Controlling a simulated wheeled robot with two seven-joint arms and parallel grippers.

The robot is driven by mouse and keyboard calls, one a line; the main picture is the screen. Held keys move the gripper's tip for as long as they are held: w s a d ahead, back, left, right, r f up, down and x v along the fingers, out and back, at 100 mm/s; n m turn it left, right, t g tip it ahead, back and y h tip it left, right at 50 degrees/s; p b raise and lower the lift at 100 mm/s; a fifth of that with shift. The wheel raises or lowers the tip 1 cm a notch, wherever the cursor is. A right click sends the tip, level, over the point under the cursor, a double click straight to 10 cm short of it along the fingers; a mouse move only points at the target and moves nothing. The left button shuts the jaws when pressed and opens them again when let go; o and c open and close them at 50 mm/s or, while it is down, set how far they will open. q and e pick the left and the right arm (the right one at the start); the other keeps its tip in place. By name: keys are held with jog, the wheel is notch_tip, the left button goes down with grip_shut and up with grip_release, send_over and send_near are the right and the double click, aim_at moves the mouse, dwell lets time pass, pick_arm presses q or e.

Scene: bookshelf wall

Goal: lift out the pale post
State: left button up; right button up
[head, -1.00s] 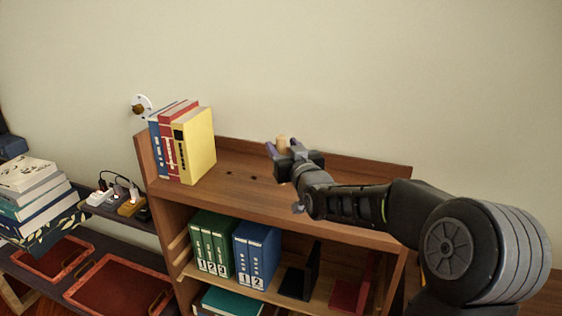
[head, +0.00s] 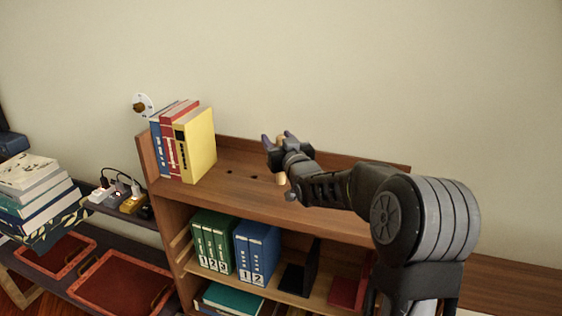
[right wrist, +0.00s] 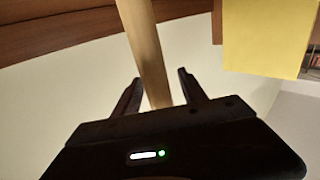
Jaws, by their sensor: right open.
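The pale post (head: 281,179) is a slim light-wood rod standing upright on the top board of the bookshelf, in line with two dark holes (head: 241,174). My right gripper (head: 278,138) is over the board at the post's upper part, with its fingers pointing toward the wall. In the right wrist view, the post (right wrist: 146,45) runs between the two spread fingers (right wrist: 159,78), with visible gaps beside it. The gripper hides the post's middle in the head view. My left gripper is out of view.
Blue, red and yellow books (head: 200,145) stand at the left end of the top board (head: 235,190). Green binders (head: 212,240) and blue binders (head: 257,250) fill part of the shelf below. The board between books and post is clear.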

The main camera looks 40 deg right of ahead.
jog(key=shift+c, duration=0.4)
grip_shut()
dwell(0.9)
